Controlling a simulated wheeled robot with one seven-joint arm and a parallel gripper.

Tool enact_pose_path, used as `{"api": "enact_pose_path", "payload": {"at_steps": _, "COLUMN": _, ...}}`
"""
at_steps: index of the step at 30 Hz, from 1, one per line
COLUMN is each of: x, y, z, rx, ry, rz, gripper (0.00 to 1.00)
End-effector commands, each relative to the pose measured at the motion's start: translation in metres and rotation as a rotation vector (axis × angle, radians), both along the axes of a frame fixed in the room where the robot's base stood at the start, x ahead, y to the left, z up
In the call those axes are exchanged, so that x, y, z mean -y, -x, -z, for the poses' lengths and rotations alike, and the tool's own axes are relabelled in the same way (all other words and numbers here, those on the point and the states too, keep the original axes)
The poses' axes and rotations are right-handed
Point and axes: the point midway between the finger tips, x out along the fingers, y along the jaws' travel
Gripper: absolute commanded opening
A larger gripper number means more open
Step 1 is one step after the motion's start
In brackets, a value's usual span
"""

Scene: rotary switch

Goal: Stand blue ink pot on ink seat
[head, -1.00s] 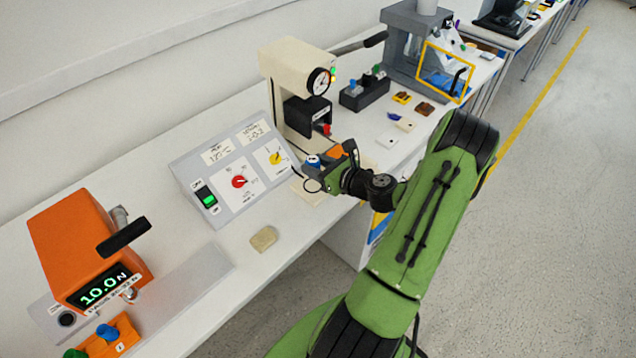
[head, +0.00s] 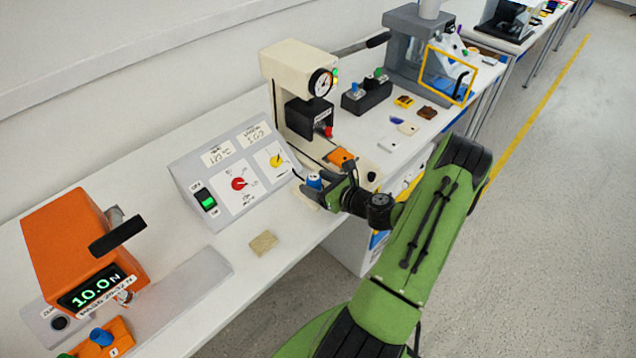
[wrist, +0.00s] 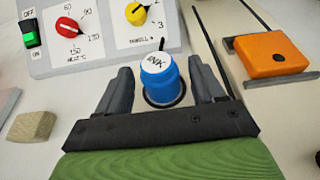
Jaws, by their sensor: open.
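The blue ink pot (wrist: 160,88), with a white lid marked INK, stands upright between the two fingers of my gripper (wrist: 160,72) in the wrist view. The fingers are open, with a narrow gap on each side of the pot. A dark ring, seemingly the ink seat (wrist: 150,102), shows around the pot's base; the pot hides most of it. In the head view the pot (head: 313,181) is just left of my gripper (head: 325,187), near the bench's front edge, and the seat is too small to make out.
The switch panel (head: 230,178) with red and yellow knobs is close behind the pot. An orange block (head: 341,157) lies to the right, in front of the cream press (head: 290,75). A tan block (head: 263,243) lies on the left. Bare bench surrounds that block.

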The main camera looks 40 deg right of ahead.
Motion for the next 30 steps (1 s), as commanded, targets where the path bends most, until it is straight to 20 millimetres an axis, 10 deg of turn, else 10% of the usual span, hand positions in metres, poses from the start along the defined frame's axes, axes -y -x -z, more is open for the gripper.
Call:
{"api": "enact_pose_path", "payload": {"at_steps": 5, "x": 0.000, "y": 0.000, "z": -0.006, "rx": 0.000, "ry": 0.001, "rz": 0.000, "gripper": 0.68}}
{"api": "enact_pose_path", "payload": {"at_steps": 21, "x": 0.004, "y": 0.111, "z": -0.038, "rx": 0.000, "ry": 0.000, "rz": 0.002, "gripper": 0.68}}
{"api": "enact_pose_path", "payload": {"at_steps": 30, "x": -0.023, "y": 0.096, "z": -0.051, "rx": -0.056, "ry": 0.146, "rz": -0.181, "gripper": 0.68}}
